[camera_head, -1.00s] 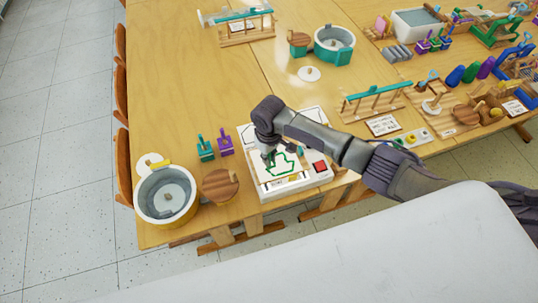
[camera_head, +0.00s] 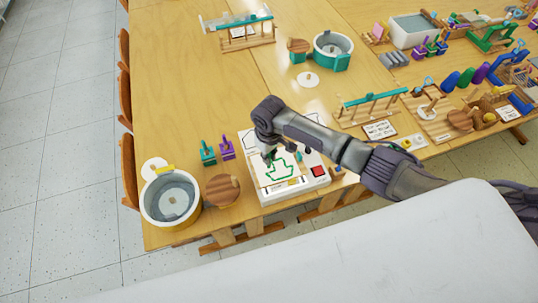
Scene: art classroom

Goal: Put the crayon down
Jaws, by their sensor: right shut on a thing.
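My right arm reaches in from the right, and my right gripper (camera_head: 268,156) hangs over the upper left part of the white drawing board. It is shut. The crayon itself is too small and too hidden by the gripper to make out. The drawing board (camera_head: 312,192) lies near the front edge of the table and bears a sheet with a green line drawing (camera_head: 284,169). I cannot tell whether the gripper's tips touch the sheet. My left gripper is not in view.
A red square (camera_head: 319,171) sits on the board's right side. Left of it are a round wooden lid (camera_head: 222,190), a grey-walled tub (camera_head: 150,200) and green (camera_head: 207,154) and purple (camera_head: 227,149) handled stamps. A wooden rack (camera_head: 372,107) stands to the right.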

